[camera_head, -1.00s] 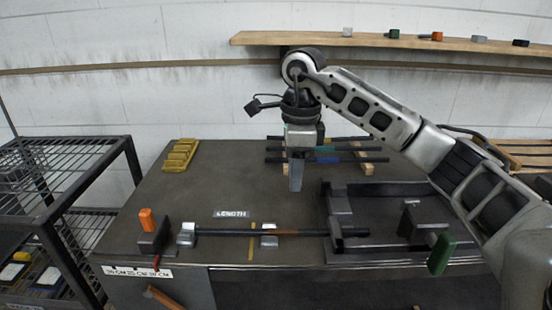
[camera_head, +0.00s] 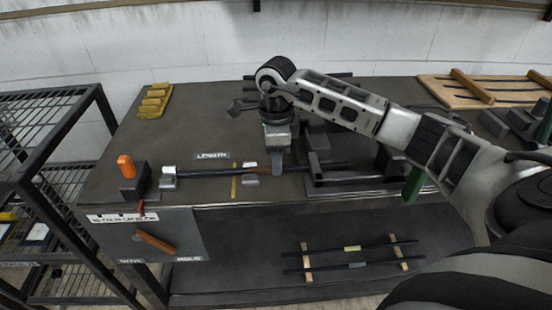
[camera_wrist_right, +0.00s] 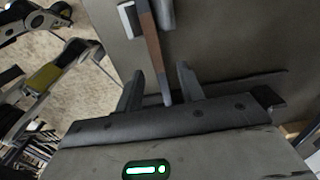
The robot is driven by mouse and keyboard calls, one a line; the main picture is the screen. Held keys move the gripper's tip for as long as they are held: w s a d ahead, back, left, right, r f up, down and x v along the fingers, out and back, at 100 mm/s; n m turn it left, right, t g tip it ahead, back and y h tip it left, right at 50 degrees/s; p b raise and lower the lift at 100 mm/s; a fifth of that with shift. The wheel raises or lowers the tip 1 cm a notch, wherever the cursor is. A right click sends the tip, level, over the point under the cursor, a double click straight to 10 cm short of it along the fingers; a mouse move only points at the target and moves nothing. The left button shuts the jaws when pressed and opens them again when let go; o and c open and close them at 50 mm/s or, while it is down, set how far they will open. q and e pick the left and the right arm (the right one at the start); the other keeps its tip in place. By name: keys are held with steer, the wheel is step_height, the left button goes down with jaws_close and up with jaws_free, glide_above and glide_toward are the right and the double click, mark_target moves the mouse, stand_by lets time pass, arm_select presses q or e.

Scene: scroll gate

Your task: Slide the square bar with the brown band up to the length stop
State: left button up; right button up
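The dark square bar (camera_head: 215,172) lies level along the front of the bench on small grey rests (camera_head: 250,177). Its left end is at the left rest (camera_head: 168,178); I cannot tell whether they touch. The brown band (camera_wrist_right: 152,42) shows clearly in the right wrist view. A dark block with an orange handle (camera_head: 126,167), which looks like the length stop, stands left of the bar, with a gap between. My right gripper (camera_head: 276,170) points down over the bar. In the wrist view its fingers (camera_wrist_right: 160,75) are apart with the bar between them. My left gripper is out of view.
A dark frame (camera_head: 320,165) stands around the bar's right end. A yellow rack (camera_head: 154,101) is at the back left. More bars (camera_head: 350,248) lie on a lower shelf. A wire shelf (camera_head: 50,150) stands left. The bench middle (camera_head: 190,120) is clear.

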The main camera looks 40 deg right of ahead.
steer(key=shift+f, duration=0.75)
jaws_close()
steer(key=shift+a, duration=0.1)
